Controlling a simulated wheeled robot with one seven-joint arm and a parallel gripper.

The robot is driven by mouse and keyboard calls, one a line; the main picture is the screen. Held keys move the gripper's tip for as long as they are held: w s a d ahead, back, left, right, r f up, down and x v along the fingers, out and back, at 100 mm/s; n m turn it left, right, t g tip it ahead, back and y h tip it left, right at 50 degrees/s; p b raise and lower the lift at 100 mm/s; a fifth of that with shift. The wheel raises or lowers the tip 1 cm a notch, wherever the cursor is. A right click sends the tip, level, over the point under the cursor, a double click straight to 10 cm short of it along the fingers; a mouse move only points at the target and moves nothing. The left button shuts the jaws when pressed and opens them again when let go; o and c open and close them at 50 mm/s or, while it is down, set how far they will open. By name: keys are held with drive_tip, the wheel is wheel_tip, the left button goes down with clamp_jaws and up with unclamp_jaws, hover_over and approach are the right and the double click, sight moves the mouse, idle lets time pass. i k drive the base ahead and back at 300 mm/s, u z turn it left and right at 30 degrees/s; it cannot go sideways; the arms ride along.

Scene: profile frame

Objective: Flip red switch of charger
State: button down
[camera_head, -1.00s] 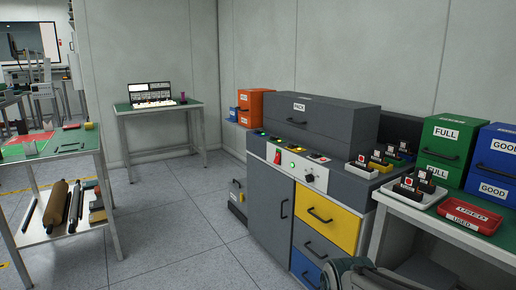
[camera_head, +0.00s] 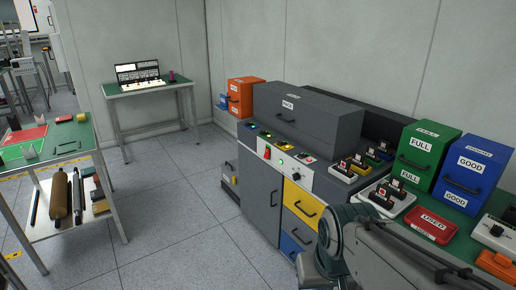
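The charger (camera_head: 262,180) is a grey cabinet at centre right in the head view. Its white control panel (camera_head: 300,167) carries the red switch (camera_head: 267,153) at the left, a green light beside it and a dark round knob further right. Whether the switch is up or down is too small to tell. My arm (camera_head: 345,250) shows at the bottom right, in front of the cabinet's lower right part. My gripper is out of the picture.
A green-topped table (camera_head: 480,228) on the right holds green and blue boxes and a red tray (camera_head: 430,225). Another table (camera_head: 70,135) stands at the left. The grey floor (camera_head: 170,215) in front of the charger is clear.

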sight(267, 154)
drive_tip(key=u, duration=0.15)
drive_tip(key=i, duration=0.3)
drive_tip(key=u, duration=0.7)
drive_tip(key=i, duration=2.2)
drive_tip(key=z, duration=0.6)
